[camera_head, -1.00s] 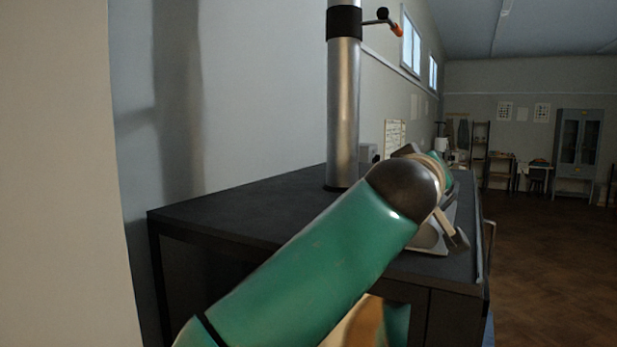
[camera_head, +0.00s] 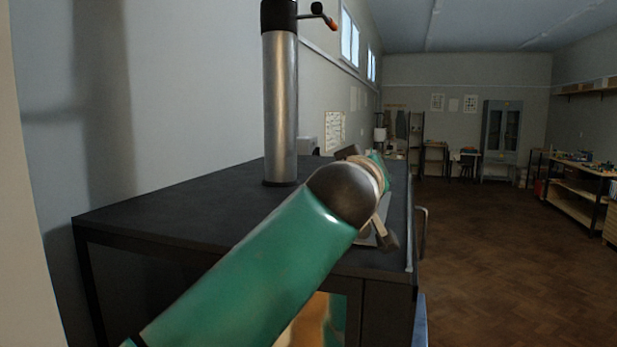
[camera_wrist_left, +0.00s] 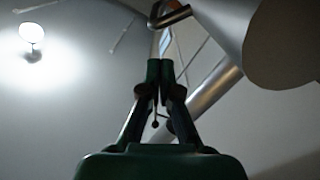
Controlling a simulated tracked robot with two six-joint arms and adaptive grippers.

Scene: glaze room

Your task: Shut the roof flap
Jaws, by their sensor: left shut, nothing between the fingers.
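A silver upright pipe (camera_head: 281,105) stands on the dark bench. Its black collar (camera_head: 279,16) carries a thin side lever with an orange tip (camera_head: 331,24). I cannot identify a roof flap for certain. In the left wrist view my left gripper (camera_wrist_left: 160,66) points up, shut and empty. A hooked metal rod (camera_wrist_left: 170,15) shows just above its fingertips; I cannot tell whether they touch. My right gripper is not in view.
The black bench top (camera_head: 170,210) is mostly bare on the left. A metal rail (camera_head: 420,235) runs along its right side. Open wooden floor (camera_head: 490,260) lies to the right. Shelves (camera_head: 580,190) stand far right and a grey cabinet (camera_head: 500,135) at the back.

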